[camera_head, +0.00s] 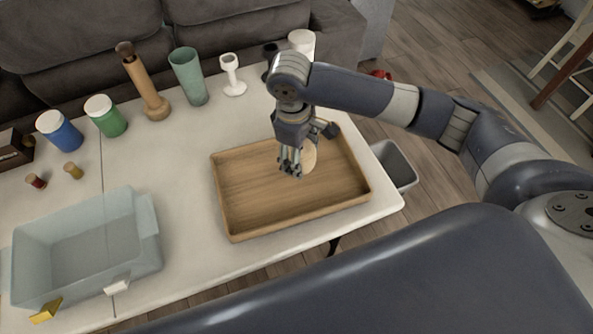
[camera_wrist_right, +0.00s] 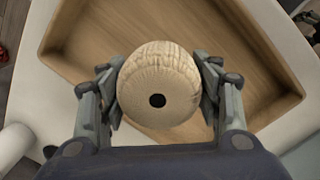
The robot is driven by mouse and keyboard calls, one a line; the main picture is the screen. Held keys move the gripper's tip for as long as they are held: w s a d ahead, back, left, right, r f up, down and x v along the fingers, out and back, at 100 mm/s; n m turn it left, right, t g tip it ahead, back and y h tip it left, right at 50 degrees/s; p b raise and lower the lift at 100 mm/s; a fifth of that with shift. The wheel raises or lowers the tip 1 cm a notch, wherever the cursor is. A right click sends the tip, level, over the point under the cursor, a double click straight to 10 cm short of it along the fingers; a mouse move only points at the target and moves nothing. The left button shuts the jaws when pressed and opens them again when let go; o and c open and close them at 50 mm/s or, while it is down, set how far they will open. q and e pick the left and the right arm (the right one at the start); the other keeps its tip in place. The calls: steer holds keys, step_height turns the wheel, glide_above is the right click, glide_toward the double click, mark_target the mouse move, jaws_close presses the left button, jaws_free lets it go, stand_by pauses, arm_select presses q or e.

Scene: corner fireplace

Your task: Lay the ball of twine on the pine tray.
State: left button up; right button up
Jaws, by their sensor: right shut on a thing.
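The ball of twine (camera_head: 309,157) is cream-coloured and round with a dark hole in its end. It fills the middle of the right wrist view (camera_wrist_right: 160,85), between the two fingers. My right gripper (camera_head: 293,170) is shut on it, over the right half of the pine tray (camera_head: 240,226). The tray is a shallow wooden rectangle with raised walls, and its floor and rim also show behind the ball in the right wrist view (camera_wrist_right: 250,45). I cannot tell whether the ball touches the tray floor. The gripper partly hides the ball in the head view. My left gripper is not in view.
A clear bluish bin (camera_head: 85,245) stands at the front left of the white table (camera_head: 185,215). A pepper mill (camera_head: 146,85), green cup (camera_head: 188,76), white goblet (camera_head: 232,75) and lidded jars (camera_head: 105,116) stand along the back. A grey bin (camera_head: 396,164) is beyond the table's right edge.

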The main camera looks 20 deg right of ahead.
step_height(320, 180, down, 6)
steer(key=shift+r, duration=0.2)
steer(key=shift+d+f, duration=0.1)
steer(key=shift+f, duration=0.2)
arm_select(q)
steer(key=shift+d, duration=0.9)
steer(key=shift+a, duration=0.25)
arm_select(e)
steer(key=o, duration=1.1)
steer(key=shift+f, duration=0.1)
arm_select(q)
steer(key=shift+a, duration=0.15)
arm_select(e)
steer(key=r, duration=0.8)
steer(key=a+r, duration=0.1)
steer(key=r, duration=0.3)
steer(key=shift+w+r, duration=0.1)
steer(key=shift+r, duration=0.05)
